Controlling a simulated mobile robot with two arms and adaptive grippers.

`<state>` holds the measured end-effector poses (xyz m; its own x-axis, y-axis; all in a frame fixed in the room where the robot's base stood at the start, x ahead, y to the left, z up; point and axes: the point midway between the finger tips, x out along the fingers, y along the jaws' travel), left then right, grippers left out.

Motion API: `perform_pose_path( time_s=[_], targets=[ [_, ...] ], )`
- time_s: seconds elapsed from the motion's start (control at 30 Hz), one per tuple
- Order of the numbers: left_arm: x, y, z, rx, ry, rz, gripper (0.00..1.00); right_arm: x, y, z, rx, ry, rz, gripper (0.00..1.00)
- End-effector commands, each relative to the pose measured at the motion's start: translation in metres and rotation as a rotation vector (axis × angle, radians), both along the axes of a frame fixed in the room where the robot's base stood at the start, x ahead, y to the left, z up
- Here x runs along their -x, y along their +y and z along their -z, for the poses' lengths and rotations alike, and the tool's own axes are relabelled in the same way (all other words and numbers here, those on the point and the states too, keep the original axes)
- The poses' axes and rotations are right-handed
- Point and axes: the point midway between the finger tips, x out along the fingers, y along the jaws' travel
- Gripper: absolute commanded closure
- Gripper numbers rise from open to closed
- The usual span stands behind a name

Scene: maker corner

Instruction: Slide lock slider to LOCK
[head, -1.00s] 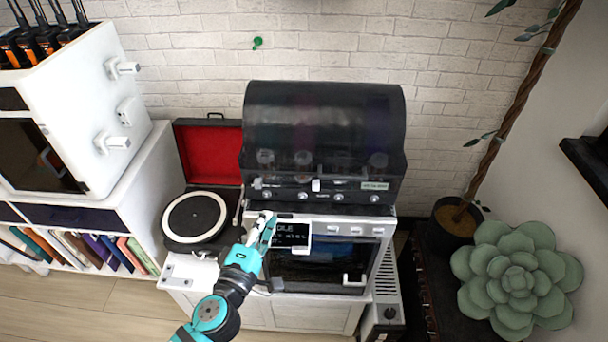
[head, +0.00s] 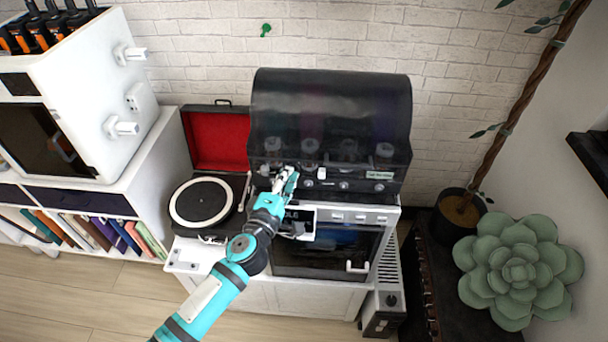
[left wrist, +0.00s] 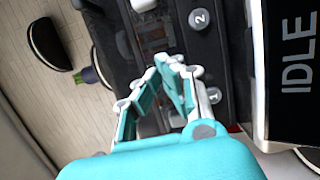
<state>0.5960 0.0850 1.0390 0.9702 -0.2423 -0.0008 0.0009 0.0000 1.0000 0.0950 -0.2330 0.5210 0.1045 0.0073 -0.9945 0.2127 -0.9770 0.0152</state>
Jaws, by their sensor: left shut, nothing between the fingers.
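A black machine with a smoky, rounded cover (head: 330,105) has a front strip with several round knobs and two small white handles. One white handle (head: 322,172) is near the middle of the strip and also shows at the top of the left wrist view (left wrist: 143,5). The other (head: 265,170) is at the left end. I cannot read which is the lock slider or see a LOCK mark. My left gripper (head: 289,172) is shut and empty in front of the strip, between the two handles. In the left wrist view its fingertips (left wrist: 170,62) meet beside the knob marked 2 (left wrist: 199,19).
A display reading IDLE (left wrist: 297,65) and an oven-like unit (head: 325,252) are below the strip. An open record player (head: 203,203) stands left. A white cabinet machine (head: 75,90) is farther left. A potted plant (head: 457,215) and a succulent (head: 520,270) are on the right.

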Motion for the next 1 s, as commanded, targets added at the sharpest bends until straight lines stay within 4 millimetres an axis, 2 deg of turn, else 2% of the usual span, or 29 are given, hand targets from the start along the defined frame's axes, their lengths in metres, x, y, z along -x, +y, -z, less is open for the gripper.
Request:
perform_pose_path(
  time_s=[0.1,0.2,0.4,0.7,0.9,1.0],
  targets=[
    [-0.003,-0.020,0.000,0.006,0.000,0.002,1.00,0.004,0.000,0.000,0.001,0.007,0.000,0.41],
    [-0.003,-0.031,0.000,0.004,0.001,0.001,1.00,0.006,0.000,0.000,0.001,0.010,0.000,0.41],
    [-0.003,-0.040,0.000,0.000,0.000,0.001,1.00,0.011,-0.001,0.001,0.002,0.018,-0.001,0.41],
    [-0.002,-0.041,0.000,-0.001,0.000,0.001,1.00,0.011,-0.002,0.001,0.003,0.018,0.000,0.41],
    [-0.002,-0.066,-0.001,0.002,0.003,0.001,1.00,0.011,-0.002,-0.004,0.004,0.018,0.000,0.41],
    [-0.002,-0.072,0.000,0.000,0.001,0.001,1.00,0.010,-0.002,-0.004,0.004,0.017,0.000,0.41]
  ],
)
